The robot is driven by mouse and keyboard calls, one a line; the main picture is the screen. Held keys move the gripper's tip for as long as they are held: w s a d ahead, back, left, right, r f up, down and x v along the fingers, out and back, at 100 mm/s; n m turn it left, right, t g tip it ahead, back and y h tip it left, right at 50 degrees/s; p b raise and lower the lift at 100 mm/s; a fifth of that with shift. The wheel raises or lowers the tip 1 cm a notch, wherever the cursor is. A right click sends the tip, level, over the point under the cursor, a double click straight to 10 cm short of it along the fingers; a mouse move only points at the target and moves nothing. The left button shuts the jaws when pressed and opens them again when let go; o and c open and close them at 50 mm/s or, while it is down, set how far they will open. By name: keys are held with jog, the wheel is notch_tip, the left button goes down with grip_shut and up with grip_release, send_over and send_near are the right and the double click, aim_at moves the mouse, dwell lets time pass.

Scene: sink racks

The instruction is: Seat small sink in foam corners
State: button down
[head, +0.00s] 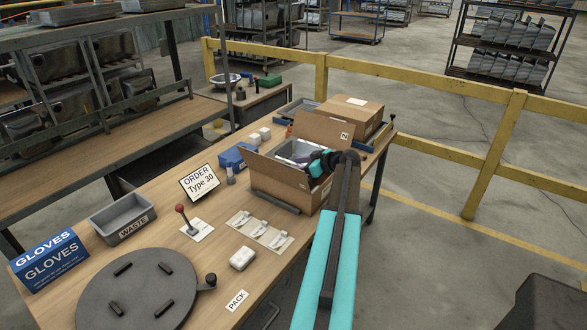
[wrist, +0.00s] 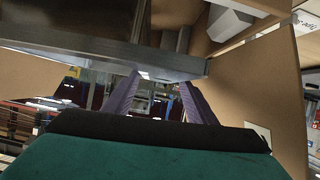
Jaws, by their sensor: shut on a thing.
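The small steel sink (head: 294,149) is in the mouth of an open cardboard box (head: 277,183) on the bench. In the wrist view, the sink's metal edge (wrist: 120,56) crosses the upper left, at the fingertips. My gripper (head: 311,161) is over the right side of the box, shut on the sink's edge; its purple fingers (wrist: 160,85) show in the wrist view. A pale grey block (wrist: 229,23), perhaps a foam corner, shows inside a box wall. The other corners and the sink's underside are hidden, so I cannot tell if it rests on foam.
A closed carton (head: 350,118) stands behind the open box. A blue box (head: 234,157), the order sign (head: 199,182), a strip with white clips (head: 260,231) and a waste bin (head: 123,218) are nearby. A dark round turntable (head: 137,293) fills the bench's near left.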

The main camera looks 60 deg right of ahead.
jog(key=shift+f+b, duration=0.45)
jog(key=shift+b, duration=0.45)
jog(key=c, duration=0.8)
grip_release()
jog(key=shift+o, duration=0.2)
jog(key=shift+r+p, duration=0.15)
jog(key=shift+p, duration=0.2)
jog(key=shift+r+p, duration=0.55)
jog(key=shift+p, duration=0.35)
jog(key=b+v, duration=0.3)
jog(key=v, duration=0.9)
jog(key=shift+b, duration=0.4)
jog(key=shift+f, duration=0.2)
